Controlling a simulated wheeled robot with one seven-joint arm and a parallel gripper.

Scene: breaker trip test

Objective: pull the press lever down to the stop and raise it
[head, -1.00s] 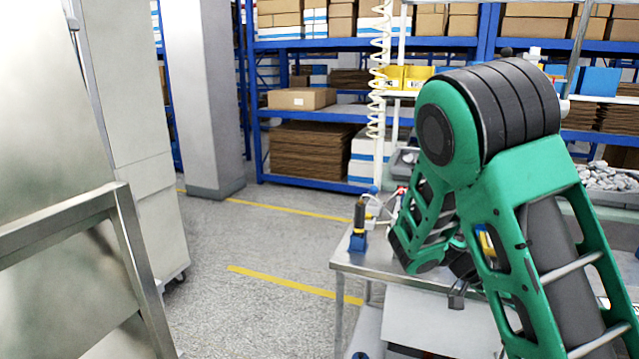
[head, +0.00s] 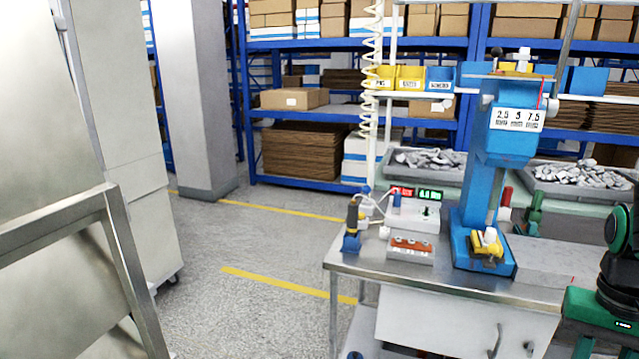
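The blue press (head: 490,175) stands upright on the right part of the metal table (head: 440,283). A white label with 2.5, 3 and 7.5 is on its head. A yellow fixture with a white part (head: 487,243) sits on its base. A small dark knob (head: 497,52) shows above the head, and a thin red strip runs down the head's right side. I cannot tell for sure which part is the press lever or how far it is turned. My gripper is out of view; only green and black parts of my arm show at the right edge.
A white box with lit red and green displays (head: 413,212) stands left of the press, with an orange-brown block (head: 411,246) before it. A dark and yellow tool in a blue holder (head: 352,228) is at the table's left. Grey trays of metal parts (head: 425,160) lie behind. Floor left is clear.

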